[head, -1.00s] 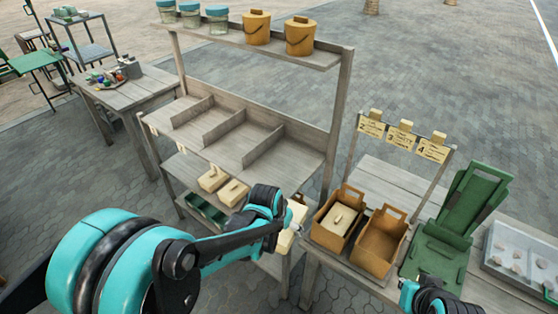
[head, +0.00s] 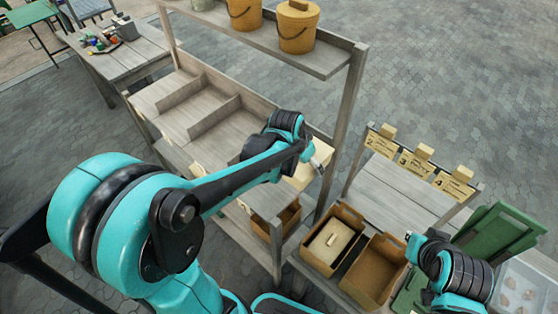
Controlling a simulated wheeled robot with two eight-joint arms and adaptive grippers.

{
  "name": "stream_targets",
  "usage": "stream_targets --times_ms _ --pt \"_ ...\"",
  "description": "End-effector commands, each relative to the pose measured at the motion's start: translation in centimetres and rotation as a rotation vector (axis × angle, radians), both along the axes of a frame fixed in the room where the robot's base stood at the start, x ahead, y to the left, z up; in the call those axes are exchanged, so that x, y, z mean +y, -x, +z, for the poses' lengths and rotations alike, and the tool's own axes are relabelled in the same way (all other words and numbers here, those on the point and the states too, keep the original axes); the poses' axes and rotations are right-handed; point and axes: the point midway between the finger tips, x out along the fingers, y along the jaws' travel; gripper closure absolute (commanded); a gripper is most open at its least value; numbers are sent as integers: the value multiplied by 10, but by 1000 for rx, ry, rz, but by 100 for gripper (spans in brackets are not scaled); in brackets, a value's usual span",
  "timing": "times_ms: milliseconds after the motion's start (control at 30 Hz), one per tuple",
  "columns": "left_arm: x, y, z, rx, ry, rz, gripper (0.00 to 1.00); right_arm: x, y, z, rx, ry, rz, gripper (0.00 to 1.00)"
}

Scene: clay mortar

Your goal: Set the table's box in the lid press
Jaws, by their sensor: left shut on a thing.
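My left gripper (head: 318,160) is shut on a cream box (head: 304,178), held beside the right post of the wooden shelf rack. My arm covers part of the box. The green lid press (head: 500,232) stands at the right on the low table (head: 398,200); my right arm hides part of it. My right arm is in front of the press, but its fingers do not show. Another cream box with a handle (head: 330,243) lies in the left brown crate (head: 312,262) on the table.
A second brown crate (head: 374,270) looks empty. Yellow numbered signs (head: 416,162) stand on the rail behind. The rack's top shelf (head: 325,55) carries yellow buckets (head: 298,26). A clear tray (head: 520,285) sits at the far right. Paved floor lies beyond.

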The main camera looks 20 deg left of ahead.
Motion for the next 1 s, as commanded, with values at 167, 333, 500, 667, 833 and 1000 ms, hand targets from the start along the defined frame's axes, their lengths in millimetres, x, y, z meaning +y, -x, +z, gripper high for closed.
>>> stream_targets --times_ms 167,333,500,667,833,1000 --pt "30 -2 -19 1 0 7 51 0 0 -9 1 0 0 100" --pt "72 -5 -45 -1 0 8 51 0 0 -19 0 0 0 100" --pt "103 -7 -63 0 1 5 51 0 0 -26 0 0 0 100" --pt "115 -8 -70 0 0 1 51 0 0 -27 0 0 0 100" --pt "115 -8 -86 0 0 0 51 0 0 -34 0 0 0 100" --pt "115 -8 -110 0 0 0 51 0 1 -42 0 0 0 100"
